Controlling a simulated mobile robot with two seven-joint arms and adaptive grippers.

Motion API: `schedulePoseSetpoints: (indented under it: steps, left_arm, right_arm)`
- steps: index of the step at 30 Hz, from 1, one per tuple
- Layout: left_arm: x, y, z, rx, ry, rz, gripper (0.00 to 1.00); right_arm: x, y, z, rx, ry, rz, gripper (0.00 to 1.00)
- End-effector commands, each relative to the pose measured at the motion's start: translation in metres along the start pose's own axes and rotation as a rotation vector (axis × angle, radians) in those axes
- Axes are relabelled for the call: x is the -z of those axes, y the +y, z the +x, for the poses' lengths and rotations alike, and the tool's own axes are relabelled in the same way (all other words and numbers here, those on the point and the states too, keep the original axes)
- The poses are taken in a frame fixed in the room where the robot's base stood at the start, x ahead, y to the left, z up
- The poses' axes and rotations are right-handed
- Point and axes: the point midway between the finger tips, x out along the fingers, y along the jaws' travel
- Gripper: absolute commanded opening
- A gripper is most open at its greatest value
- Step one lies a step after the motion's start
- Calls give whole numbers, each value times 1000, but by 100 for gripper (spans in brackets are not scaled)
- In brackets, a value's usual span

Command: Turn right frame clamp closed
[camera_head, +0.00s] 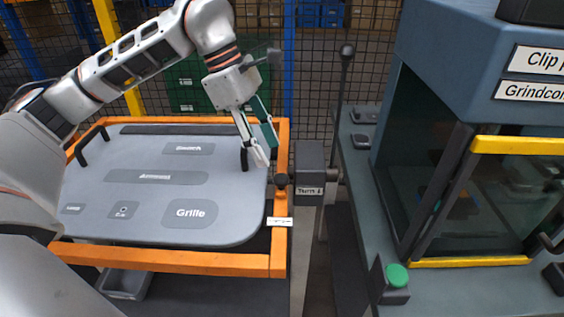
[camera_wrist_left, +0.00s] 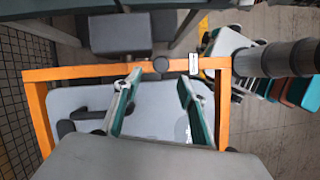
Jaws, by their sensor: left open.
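A dark round knob (camera_head: 281,181) sits on the right rail of the orange frame (camera_head: 278,232); it looks like the right frame clamp. In the left wrist view the knob (camera_wrist_left: 161,64) shows on the orange rail, just beyond my fingertips and roughly centred between them. My left gripper (camera_head: 267,152) is open and empty, pointing down over the panel's right edge, a little behind the knob in the head view. Its two fingers (camera_wrist_left: 160,82) stand apart in the left wrist view. Whether the clamp is turned open or closed I cannot tell. My right gripper is not in view.
A grey panel (camera_head: 120,212) with black handles lies inside the frame. A dark box on a post (camera_head: 309,160) stands close to the frame's right. A blue machine (camera_head: 440,50) with yellow-edged doors is further right. A wire-mesh fence (camera_head: 300,90) runs behind.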

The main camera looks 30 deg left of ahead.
Motion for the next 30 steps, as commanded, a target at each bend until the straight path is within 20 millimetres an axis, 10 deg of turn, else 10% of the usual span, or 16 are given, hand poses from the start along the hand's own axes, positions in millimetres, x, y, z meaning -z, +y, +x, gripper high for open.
schedulePoseSetpoints:
  steps: [12,23,30]
  left_arm:
    - [0,-1,60,3,-1,1,41]
    - [0,0,66,2,-2,1,41]
    - [0,0,66,2,-2,1,0]
  right_arm:
    - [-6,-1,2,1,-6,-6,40]
    - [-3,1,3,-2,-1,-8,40]
    - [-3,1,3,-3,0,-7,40]
